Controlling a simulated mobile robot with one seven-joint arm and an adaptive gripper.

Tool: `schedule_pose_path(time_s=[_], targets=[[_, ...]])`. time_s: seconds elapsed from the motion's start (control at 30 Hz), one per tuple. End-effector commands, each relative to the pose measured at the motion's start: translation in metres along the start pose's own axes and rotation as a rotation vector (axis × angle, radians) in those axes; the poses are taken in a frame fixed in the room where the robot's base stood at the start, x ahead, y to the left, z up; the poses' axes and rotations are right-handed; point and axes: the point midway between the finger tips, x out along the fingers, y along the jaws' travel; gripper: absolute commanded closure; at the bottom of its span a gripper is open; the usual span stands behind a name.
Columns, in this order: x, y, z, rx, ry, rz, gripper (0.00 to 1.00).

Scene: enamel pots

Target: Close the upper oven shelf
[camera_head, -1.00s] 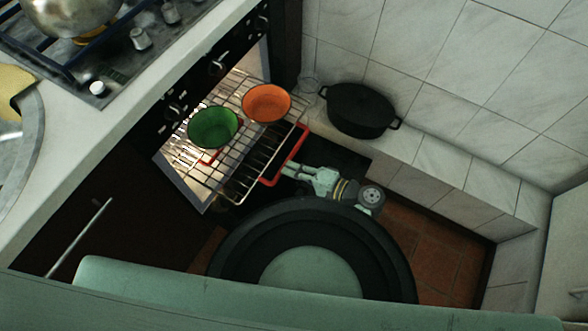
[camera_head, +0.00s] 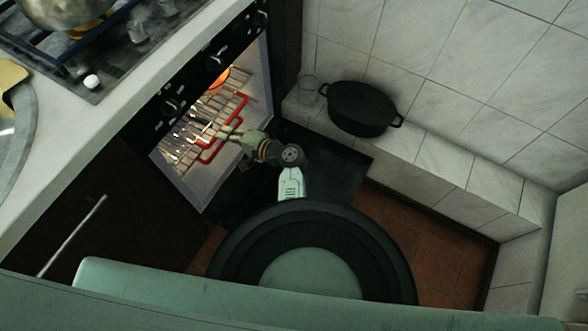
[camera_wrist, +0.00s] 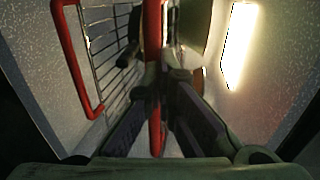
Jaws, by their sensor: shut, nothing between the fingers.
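The upper oven shelf is a wire rack with a red front bar (camera_head: 242,106), and it now sits inside the lit oven opening. An orange bowl (camera_head: 218,77) shows partly at the back of the oven. The green bowl is hidden in the head view; a green shape (camera_wrist: 195,25) shows in the wrist view. My gripper (camera_head: 222,133) is at the oven mouth, by the red front bar. In the wrist view its fingers (camera_wrist: 158,78) are shut and empty beside a red bar (camera_wrist: 153,40); whether they touch it is unclear.
The oven door (camera_head: 330,165) hangs open below the opening, under my arm. A black pot (camera_head: 362,108) and a glass (camera_head: 308,90) stand on the tiled ledge at the right. A stove (camera_head: 100,50) lies above left. A second red frame (camera_wrist: 70,55) shows in the wrist view.

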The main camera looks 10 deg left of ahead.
Motion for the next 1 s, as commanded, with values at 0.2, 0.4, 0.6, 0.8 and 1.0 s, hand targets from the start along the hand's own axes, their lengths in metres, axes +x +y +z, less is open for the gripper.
schedule_pose_path(time_s=[0.2,0.4,0.6,0.8,1.0], targets=[[0.036,-0.005,0.0,-0.002,-0.003,0.0,1.0],[0.051,-0.009,0.0,-0.001,-0.001,0.001,1.0],[0.055,-0.011,0.0,-0.001,0.0,0.001,1.0],[0.055,-0.012,0.0,-0.003,0.0,-0.001,1.0],[0.056,-0.013,-0.001,-0.004,0.0,-0.002,1.0]])
